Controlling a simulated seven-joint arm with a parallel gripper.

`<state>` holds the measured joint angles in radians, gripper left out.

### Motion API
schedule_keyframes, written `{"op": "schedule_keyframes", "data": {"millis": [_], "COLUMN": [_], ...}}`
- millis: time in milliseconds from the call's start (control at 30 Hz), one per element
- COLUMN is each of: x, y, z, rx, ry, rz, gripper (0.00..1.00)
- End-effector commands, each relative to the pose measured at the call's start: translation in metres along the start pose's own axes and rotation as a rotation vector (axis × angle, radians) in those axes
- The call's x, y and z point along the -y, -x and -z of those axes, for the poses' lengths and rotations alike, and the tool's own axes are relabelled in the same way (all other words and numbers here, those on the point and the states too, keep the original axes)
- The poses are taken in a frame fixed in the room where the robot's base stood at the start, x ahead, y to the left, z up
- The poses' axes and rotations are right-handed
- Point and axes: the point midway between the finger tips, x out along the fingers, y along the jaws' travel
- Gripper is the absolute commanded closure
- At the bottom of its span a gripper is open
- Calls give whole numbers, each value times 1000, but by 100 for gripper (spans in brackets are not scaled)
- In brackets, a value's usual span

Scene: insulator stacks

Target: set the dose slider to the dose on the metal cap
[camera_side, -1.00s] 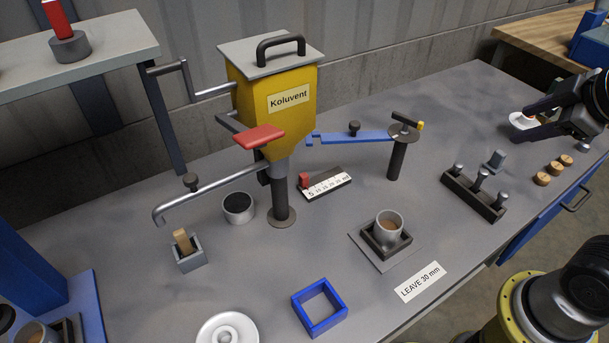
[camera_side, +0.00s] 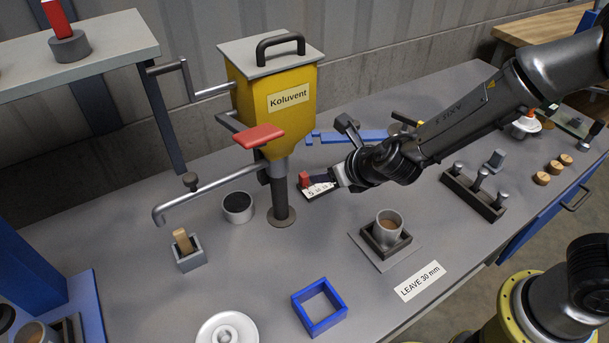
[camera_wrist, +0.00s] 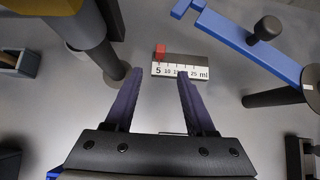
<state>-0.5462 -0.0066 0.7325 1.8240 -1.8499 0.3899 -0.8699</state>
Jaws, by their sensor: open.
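The dose slider has a red knob (camera_side: 305,178) on a scale plate (camera_side: 318,191). In the wrist view the red knob (camera_wrist: 160,51) stands at the left end, above the 5 mark. The scale (camera_wrist: 179,71) runs from 5 to 25 ml. My gripper (camera_side: 336,180) is open at the right part of the scale in the side view. In the wrist view my gripper (camera_wrist: 160,73) has its fingers spread in front of the scale, the right one overlapping its middle. The knob is not between closed fingers. I cannot make out a dose marking on any metal cap.
The yellow Koluvent dispenser (camera_side: 285,105) stands left of the slider, with its dark post close by. A blue arm (camera_side: 345,137) lies behind. A cup (camera_side: 390,222) sits in a dark holder in front. A white dish (camera_side: 525,125) is at the right.

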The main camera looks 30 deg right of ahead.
Motion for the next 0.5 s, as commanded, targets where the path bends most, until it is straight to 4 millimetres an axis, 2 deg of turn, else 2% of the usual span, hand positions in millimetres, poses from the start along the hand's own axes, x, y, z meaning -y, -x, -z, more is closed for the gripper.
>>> {"op": "schedule_keyframes", "data": {"millis": [167,500], "x": [1,2], "y": [-18,-84], "z": [0,0], "rx": [0,-1], "ry": [-3,-6], "rz": [2,3], "gripper": [45,45]}}
